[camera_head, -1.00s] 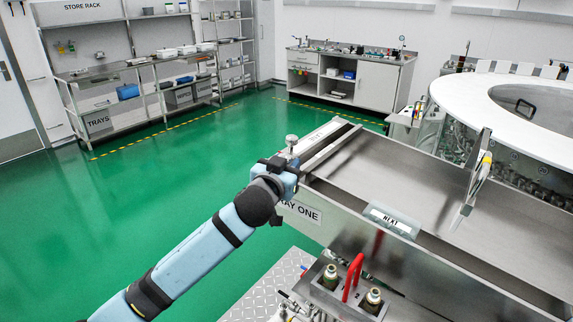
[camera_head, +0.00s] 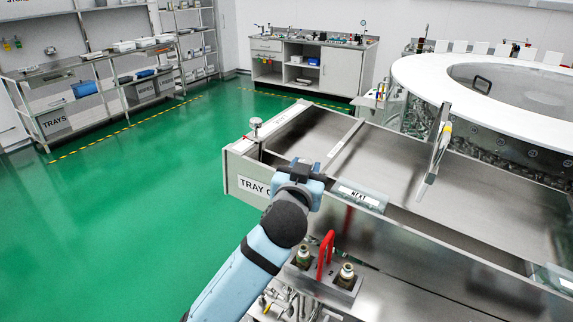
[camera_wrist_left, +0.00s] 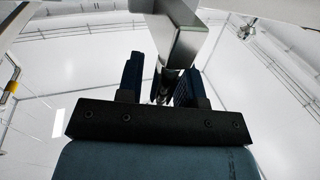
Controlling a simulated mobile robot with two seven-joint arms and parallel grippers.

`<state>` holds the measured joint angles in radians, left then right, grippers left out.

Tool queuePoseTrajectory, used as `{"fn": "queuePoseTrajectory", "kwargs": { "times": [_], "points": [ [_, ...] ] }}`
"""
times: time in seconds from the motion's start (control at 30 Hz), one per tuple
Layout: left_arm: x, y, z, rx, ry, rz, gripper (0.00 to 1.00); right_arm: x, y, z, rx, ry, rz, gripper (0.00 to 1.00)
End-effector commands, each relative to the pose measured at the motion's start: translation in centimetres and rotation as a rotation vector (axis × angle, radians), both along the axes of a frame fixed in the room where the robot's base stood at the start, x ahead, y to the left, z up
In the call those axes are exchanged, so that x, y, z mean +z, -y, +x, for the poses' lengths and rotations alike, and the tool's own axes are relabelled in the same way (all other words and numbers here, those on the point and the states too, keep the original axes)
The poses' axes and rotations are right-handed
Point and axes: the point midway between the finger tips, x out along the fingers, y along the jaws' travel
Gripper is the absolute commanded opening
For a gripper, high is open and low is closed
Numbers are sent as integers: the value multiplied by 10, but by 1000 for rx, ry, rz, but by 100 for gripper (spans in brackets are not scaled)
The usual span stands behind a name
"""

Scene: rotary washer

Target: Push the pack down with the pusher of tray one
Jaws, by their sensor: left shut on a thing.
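The tray labelled TRAY ONE (camera_head: 252,187) is a long steel trough running to the right in the head view. Its pusher (camera_head: 345,145) is a pale bar across the trough, a short way from the tray's left end. My left gripper (camera_head: 306,167) is at the tray's near side wall. In the left wrist view, the fingers (camera_wrist_left: 160,85) are shut around a narrow metal post under a grey metal block (camera_wrist_left: 178,35), which I take to be the pusher's handle. I cannot make out a pack in the trough. My right gripper is out of view.
A knob (camera_head: 256,126) stands at the tray's left end. A tilted upright metal plate with yellow (camera_head: 437,150) stands over the trough. A red handle (camera_head: 325,253) and fittings are below the near wall. The round white-rimmed washer (camera_head: 415,75) is behind. Green floor is clear at left.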

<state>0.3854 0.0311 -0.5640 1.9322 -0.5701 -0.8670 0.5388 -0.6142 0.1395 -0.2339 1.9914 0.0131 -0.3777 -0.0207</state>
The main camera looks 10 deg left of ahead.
Motion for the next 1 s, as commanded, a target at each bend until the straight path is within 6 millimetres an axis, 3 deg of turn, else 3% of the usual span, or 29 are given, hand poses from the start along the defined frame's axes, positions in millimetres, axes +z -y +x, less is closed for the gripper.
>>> {"fn": "queuePoseTrajectory", "kwargs": {
  "times": [0.33,0.37,0.4,0.77,1.0],
  "points": [
    [0,1,0,3,-2,1,0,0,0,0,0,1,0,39],
    [0,1,0,3,-2,1,40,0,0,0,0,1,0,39],
    [0,1,0,3,-1,1,44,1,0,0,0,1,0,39],
    [-1,1,-7,1,-1,0,44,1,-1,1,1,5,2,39],
    [-3,-3,-52,1,-2,-3,44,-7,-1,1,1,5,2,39]
  ]
}}
